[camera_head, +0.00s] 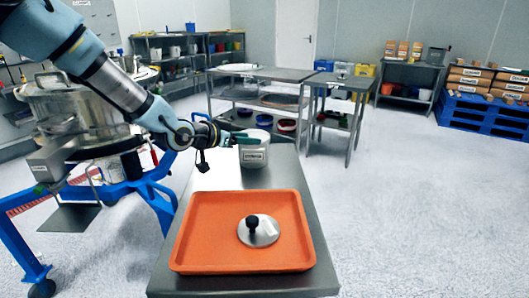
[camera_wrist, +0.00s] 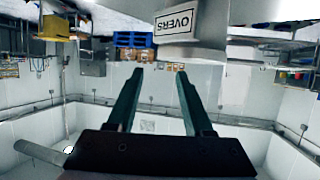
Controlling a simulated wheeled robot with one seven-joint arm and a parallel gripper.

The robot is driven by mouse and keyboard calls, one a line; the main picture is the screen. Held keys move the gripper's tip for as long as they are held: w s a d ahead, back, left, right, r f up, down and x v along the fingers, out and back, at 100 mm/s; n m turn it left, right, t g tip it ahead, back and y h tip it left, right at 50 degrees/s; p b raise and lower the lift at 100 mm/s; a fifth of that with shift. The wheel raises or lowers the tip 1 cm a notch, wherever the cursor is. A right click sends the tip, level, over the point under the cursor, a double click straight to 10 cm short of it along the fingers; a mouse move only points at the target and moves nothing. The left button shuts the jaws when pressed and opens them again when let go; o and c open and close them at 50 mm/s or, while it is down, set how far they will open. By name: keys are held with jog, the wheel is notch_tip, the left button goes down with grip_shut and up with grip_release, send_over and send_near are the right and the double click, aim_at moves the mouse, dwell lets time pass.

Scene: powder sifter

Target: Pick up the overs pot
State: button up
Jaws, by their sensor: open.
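The overs pot (camera_head: 255,153) is a pale metal cylinder with a white label, standing upright on the steel table behind the orange tray. In the wrist view, which is upside down, the pot (camera_wrist: 194,42) shows at the top with its label reading OVERS. My gripper (camera_head: 234,137) is at the pot's left side, near its upper part; whether a finger touches it I cannot tell. In the wrist view my gripper (camera_wrist: 159,72) has its two fingers apart with nothing between them, and the pot lies beyond the fingertips.
The orange tray (camera_head: 196,233) lies on the front of the steel table (camera_head: 167,277), holding a round metal lid (camera_head: 262,236) with a black knob. The large sifter (camera_head: 75,115) on a blue frame (camera_head: 152,205) stands to the left. Open floor lies to the right.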

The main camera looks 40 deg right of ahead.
aim_at(267, 141)
jog(key=p+x, duration=0.1)
jog(key=x, duration=0.4)
jog(key=p+x, duration=0.1)
jog(key=x, duration=0.2)
jog(key=shift+w+f+p, duration=0.15)
jog(key=shift+f+p, duration=0.2)
grip_shut()
dwell(1.1)
